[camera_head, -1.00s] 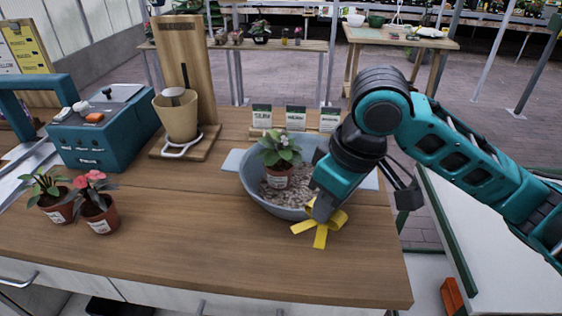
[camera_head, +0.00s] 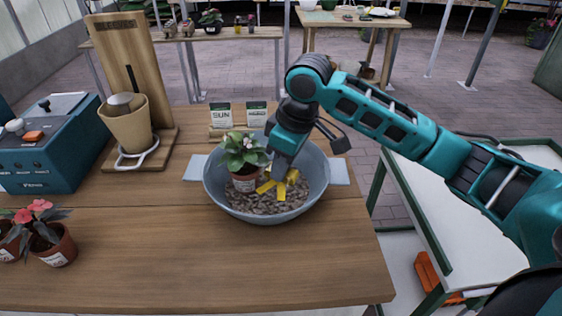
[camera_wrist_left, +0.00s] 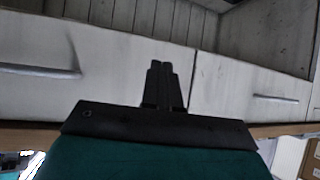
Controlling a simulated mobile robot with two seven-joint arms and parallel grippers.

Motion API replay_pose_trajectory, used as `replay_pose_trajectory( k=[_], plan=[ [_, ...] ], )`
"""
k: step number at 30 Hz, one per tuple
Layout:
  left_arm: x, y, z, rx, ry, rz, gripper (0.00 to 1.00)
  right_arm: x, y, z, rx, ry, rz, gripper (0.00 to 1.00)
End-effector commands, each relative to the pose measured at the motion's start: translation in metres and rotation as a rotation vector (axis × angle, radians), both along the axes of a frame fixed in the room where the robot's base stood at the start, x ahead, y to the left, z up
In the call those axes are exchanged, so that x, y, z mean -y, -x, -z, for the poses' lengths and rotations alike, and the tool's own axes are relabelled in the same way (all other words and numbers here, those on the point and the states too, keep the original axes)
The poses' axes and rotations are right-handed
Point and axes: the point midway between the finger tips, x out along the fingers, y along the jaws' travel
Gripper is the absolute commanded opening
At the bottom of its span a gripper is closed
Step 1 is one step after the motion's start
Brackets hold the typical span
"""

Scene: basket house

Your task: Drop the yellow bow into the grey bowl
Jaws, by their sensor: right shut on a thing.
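The grey bowl (camera_head: 222,205) stands on the wooden bench, with pebbles and a potted plant (camera_head: 243,160) inside it. The yellow bow (camera_head: 279,189) is inside the bowl's rim, right of the plant pot, low over the pebbles. I cannot tell whether it touches them. My right gripper (camera_head: 284,173) reaches down into the bowl and is shut on the bow, and its fingertips are partly hidden. My left gripper (camera_wrist_left: 165,85) shows in the left wrist view with its fingers together, empty, in front of white drawer fronts. It is not in the head view.
A beige cup on a wooden stand (camera_head: 128,132) and a teal machine (camera_head: 45,150) are at the left. Potted red flowers (camera_head: 50,245) stand at the front left. Seed packets (camera_head: 257,113) stand behind the bowl. The front middle of the bench (camera_head: 200,270) is clear.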

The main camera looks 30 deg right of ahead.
Motion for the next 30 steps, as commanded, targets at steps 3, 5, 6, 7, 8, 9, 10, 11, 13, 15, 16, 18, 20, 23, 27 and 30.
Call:
replay_pose_trajectory(
  k=[3, 5, 6, 7, 8, 9, 10, 11, 13, 15, 16, 18, 20, 23, 27, 30],
  plan=[
    [0.000, 0.000, 0.000, 0.000, 0.000, 0.000, 0.00, 0.003, -0.006, 0.003, -0.001, 0.000, 0.002, 0.00],
    [0.000, 0.000, 0.000, 0.000, 0.000, 0.000, 0.00, 0.006, -0.012, 0.007, -0.001, 0.001, 0.003, 0.00],
    [0.000, 0.000, 0.000, 0.000, 0.000, 0.000, 0.00, 0.008, -0.017, 0.010, 0.000, 0.000, 0.004, 0.00],
    [0.000, 0.000, 0.000, 0.000, 0.000, 0.000, 0.00, 0.010, -0.020, 0.011, 0.000, 0.000, 0.003, 0.00],
    [0.000, 0.000, 0.000, 0.000, 0.000, 0.000, 0.00, 0.011, -0.023, 0.015, -0.002, -0.001, 0.004, 0.00],
    [0.000, 0.000, 0.000, 0.000, 0.000, 0.000, 0.00, 0.012, -0.026, 0.019, -0.002, -0.001, 0.003, 0.00],
    [0.000, 0.000, 0.000, 0.000, 0.000, 0.000, 0.00, 0.013, -0.028, 0.021, -0.001, -0.001, 0.002, 0.00],
    [0.000, 0.000, 0.000, 0.000, 0.000, 0.000, 0.00, 0.014, -0.029, 0.023, -0.001, -0.001, 0.002, 0.00],
    [0.000, 0.000, -0.001, 0.001, 0.000, 0.000, 0.00, 0.015, -0.031, 0.025, -0.001, 0.001, 0.002, 0.00],
    [0.000, -0.001, -0.001, 0.002, 0.000, 0.001, 0.00, 0.015, -0.032, 0.025, 0.001, 0.001, 0.000, 0.00],
    [0.000, -0.001, -0.001, 0.002, 0.000, 0.001, 0.00, 0.015, -0.031, 0.025, 0.001, 0.001, 0.000, 0.00],
    [0.000, -0.002, -0.001, 0.004, -0.001, 0.000, 0.00, 0.015, -0.031, 0.025, 0.001, 0.001, 0.000, 0.00],
    [0.000, -0.002, -0.002, 0.005, 0.000, 0.000, 0.00, 0.015, -0.031, 0.025, 0.000, 0.001, 0.001, 0.00],
    [0.000, -0.004, -0.002, 0.007, 0.000, 0.000, 0.00, 0.015, -0.031, 0.028, -0.001, 0.000, 0.001, 0.00],
    [0.000, -0.004, -0.003, 0.009, 0.000, 0.000, 0.00, 0.015, -0.031, 0.032, 0.000, 0.000, 0.001, 0.00],
    [0.000, -0.004, -0.003, 0.009, -0.001, 0.000, 0.00, 0.015, -0.031, 0.035, -0.001, 0.000, 0.001, 0.00]
  ],
)
